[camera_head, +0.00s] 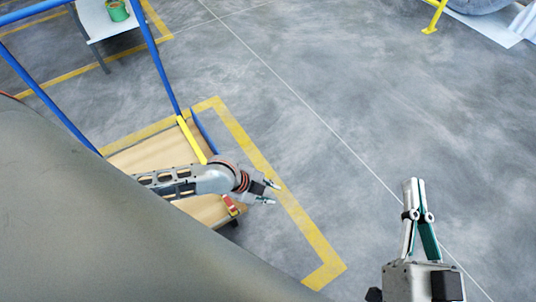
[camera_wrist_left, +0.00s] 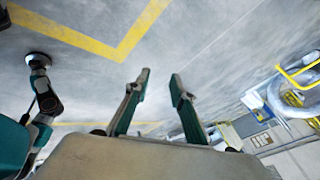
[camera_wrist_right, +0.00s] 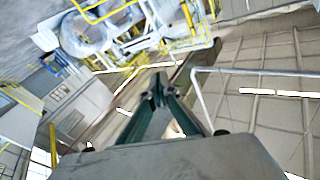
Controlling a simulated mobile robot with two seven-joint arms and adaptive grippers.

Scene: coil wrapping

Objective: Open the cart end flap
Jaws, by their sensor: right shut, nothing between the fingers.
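The cart shows at the left of the head view, with a wooden deck (camera_head: 150,156) and a blue tube frame (camera_head: 158,65). A yellow bar (camera_head: 191,139) and a short blue bar (camera_head: 204,131) stand at its end; I cannot tell which part is the end flap. A small red piece (camera_head: 230,205) sits at the deck's near corner. My left gripper (camera_head: 270,192) is open and empty, just past the deck's right edge; its parted fingers show in the left wrist view (camera_wrist_left: 160,76). My right gripper (camera_head: 415,181) is shut and empty over bare floor, far right of the cart; it also shows in the right wrist view (camera_wrist_right: 158,76).
A large grey curved surface (camera_head: 100,210) fills the lower left and hides part of the cart. A grey table (camera_head: 105,22) with a green container (camera_head: 117,10) stands behind. A yellow stand (camera_head: 434,15) is at the top right. The middle floor is clear.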

